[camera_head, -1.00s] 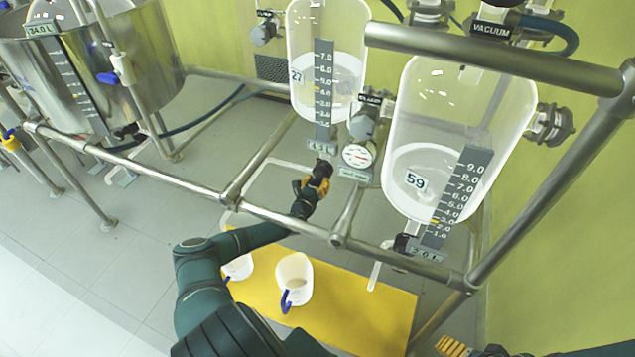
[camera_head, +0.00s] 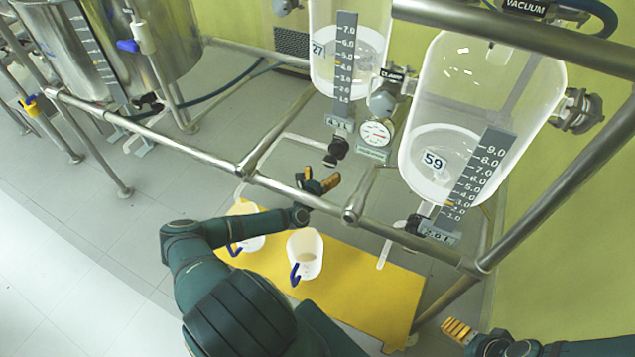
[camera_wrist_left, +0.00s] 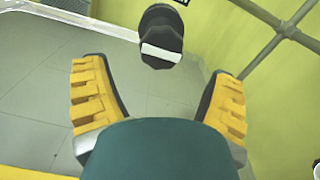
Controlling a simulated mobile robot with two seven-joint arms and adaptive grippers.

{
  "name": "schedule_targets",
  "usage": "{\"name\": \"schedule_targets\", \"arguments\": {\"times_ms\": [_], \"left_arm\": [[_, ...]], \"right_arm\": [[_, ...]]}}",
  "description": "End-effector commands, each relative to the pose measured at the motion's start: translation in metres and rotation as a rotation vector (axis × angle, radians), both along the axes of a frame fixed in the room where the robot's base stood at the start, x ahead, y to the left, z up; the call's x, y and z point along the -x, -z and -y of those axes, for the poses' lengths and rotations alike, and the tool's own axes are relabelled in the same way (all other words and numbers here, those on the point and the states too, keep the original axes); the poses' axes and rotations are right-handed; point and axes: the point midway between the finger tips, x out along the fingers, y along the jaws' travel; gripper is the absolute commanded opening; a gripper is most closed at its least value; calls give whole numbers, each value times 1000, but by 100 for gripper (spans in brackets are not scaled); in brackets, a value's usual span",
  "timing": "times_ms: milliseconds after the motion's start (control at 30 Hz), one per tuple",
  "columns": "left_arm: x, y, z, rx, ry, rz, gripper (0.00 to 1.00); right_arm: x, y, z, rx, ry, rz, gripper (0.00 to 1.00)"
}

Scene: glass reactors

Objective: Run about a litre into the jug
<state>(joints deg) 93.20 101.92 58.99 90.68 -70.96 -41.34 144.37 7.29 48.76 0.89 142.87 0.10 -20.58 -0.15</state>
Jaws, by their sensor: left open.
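Two white jugs with blue handles stand on the yellow mat (camera_head: 365,300): one nearer the middle (camera_head: 306,250) with some contents in it, one to its left (camera_head: 246,232), partly behind my left arm. Vessel 27 (camera_head: 322,80) and vessel 59 (camera_head: 425,110) hang above, each with a level scale. A dark valve knob (camera_head: 336,150) sits under vessel 27; it also shows in the left wrist view (camera_wrist_left: 162,28). My left gripper (camera_head: 325,182) is open and empty just below that knob, apart from it. My right gripper (camera_head: 457,330) is at the lower right edge; its fingers show only partly.
A metal frame rail (camera_head: 300,197) runs across in front of the vessels, close to my left gripper. A pressure gauge (camera_head: 376,133) hangs between them. Another dark valve (camera_head: 413,224) is under vessel 59. A steel tank (camera_head: 150,40) stands at the upper left.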

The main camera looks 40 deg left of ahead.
Motion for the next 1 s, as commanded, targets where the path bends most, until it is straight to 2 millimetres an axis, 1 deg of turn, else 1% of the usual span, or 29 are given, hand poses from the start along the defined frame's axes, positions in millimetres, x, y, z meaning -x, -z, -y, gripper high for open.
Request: {"name": "schedule_targets", "arguments": {"times_ms": [33,100,200,300,467,1000], "left_arm": [[10,0,2,0,-1,-1,84],[21,0,6,-1,0,-1,84],[34,1,10,-1,0,-1,84],[41,0,13,-1,0,-1,84],[46,0,15,-1,0,-1,84],[45,1,16,-2,4,-4,84]], "right_arm": [[0,0,0,0,0,0,84],[0,0,0,0,0,0,84],[0,0,0,0,0,0,84],[0,0,0,0,0,0,84],[0,0,0,0,0,0,84],[0,0,0,0,0,0,84]]}}
